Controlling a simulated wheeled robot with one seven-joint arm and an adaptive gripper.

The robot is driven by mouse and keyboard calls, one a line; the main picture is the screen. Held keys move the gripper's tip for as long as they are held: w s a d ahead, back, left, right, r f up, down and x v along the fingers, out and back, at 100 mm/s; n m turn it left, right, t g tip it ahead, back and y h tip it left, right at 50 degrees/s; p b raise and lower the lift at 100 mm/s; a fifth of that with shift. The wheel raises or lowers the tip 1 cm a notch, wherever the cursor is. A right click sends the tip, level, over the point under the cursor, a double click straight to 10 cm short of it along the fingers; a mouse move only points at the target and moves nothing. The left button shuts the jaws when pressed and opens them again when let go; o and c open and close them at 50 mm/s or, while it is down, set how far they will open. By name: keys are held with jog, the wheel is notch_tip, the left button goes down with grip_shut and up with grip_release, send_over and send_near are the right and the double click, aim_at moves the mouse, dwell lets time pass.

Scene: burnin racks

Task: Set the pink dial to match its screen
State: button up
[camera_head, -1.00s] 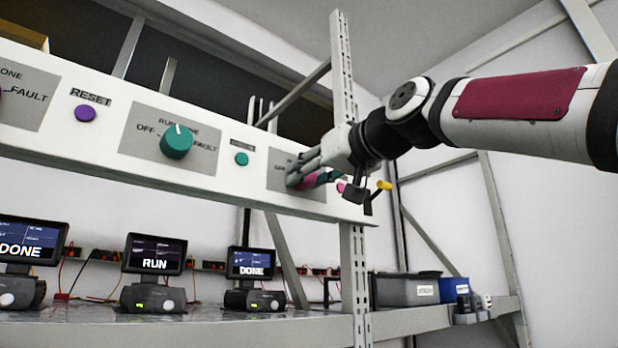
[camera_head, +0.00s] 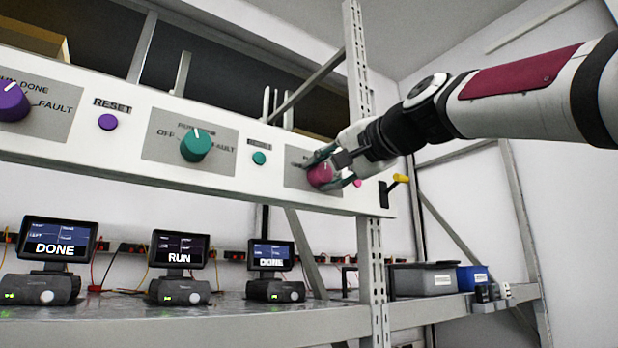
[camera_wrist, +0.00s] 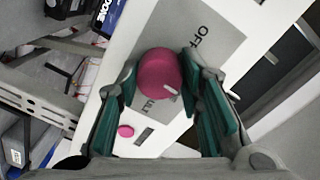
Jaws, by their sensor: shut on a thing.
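The pink dial (camera_head: 320,175) is on the right of the long white panel. My gripper (camera_head: 334,172) is shut on it, one finger on each side. In the wrist view, the dial (camera_wrist: 158,75) sits between the green finger pads of my gripper (camera_wrist: 160,72). Its white mark points to the lower right there, away from the screen side. OFF shows at upper right; part of another label shows below the dial, and the rest is hidden. The rightmost screen (camera_head: 270,255) in the head view reads DONE.
A pink button (camera_wrist: 126,131) is beside the dial. To the left are a teal dial (camera_head: 196,145), a teal button (camera_head: 259,158) and a purple dial (camera_head: 12,101). A yellow-tipped lever (camera_head: 400,179) sticks out at the panel's right end. A rack upright (camera_head: 374,270) stands below.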

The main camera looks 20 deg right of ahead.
jog(key=shift+m+p, duration=0.65)
jog(key=shift+m, duration=1.15)
jog(key=o, duration=1.2)
jog(key=shift+c, duration=0.2)
jog(key=shift+s+d, duration=0.1)
jog(key=shift+s, duration=0.05)
jog(key=v, duration=1.1)
jog(key=shift+s+d, duration=0.15)
jog(key=shift+s, duration=0.15)
jog(key=shift+f, duration=0.1)
